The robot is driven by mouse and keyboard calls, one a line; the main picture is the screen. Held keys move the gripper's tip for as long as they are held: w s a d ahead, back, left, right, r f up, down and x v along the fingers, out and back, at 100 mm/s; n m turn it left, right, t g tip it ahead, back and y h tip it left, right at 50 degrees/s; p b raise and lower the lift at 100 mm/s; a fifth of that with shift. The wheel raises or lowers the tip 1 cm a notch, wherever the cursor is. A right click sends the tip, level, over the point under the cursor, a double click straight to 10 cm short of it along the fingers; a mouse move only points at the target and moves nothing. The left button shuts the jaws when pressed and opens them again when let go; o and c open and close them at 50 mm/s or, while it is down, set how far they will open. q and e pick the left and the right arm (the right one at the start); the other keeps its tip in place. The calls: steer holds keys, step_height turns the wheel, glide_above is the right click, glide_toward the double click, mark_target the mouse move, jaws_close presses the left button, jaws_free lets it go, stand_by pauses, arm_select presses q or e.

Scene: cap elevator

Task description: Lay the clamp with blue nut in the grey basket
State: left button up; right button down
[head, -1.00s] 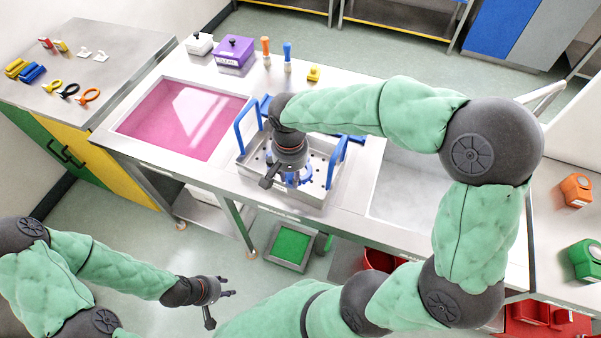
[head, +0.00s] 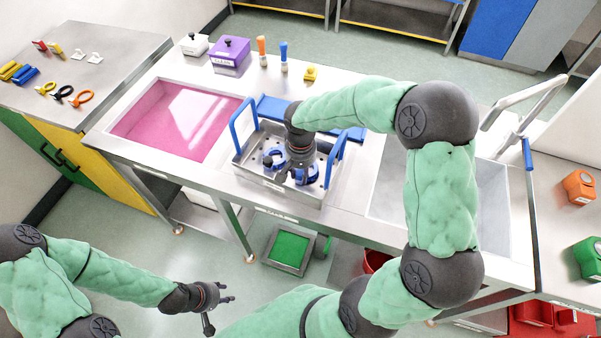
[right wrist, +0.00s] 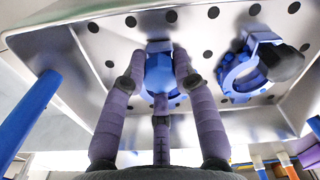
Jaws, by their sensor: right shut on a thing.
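The grey basket (head: 262,181) is a metal tray with a perforated floor and two upright blue handles, standing on the bench. My right gripper (head: 297,174) reaches down inside it. In the right wrist view its fingers (right wrist: 158,70) are shut on the clamp with blue nut (right wrist: 159,76), close over the basket floor (right wrist: 112,50); whether it touches the floor I cannot tell. A second blue clamp with a black knob (right wrist: 240,75) lies beside it in the basket. My left gripper (head: 220,309) is open and empty, low in front of the bench.
A pink-bottomed basin (head: 175,118) lies left of the basket and a steel sink (head: 395,185) lies right. A purple box (head: 230,54), a white box (head: 194,44) and orange and blue tools stand at the back. A blue bar lies behind the basket.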

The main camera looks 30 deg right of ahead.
steer(key=shift+r, duration=0.1)
steer(key=shift+f, duration=0.2)
steer(key=c, duration=1)
jaws_free()
steer(key=shift+r, duration=0.1)
steer(key=shift+r, duration=0.3)
step_height(320, 180, up, 12)
steer(key=p, duration=0.2)
steer(key=shift+f+p, duration=0.2)
steer(key=shift+p, duration=0.2)
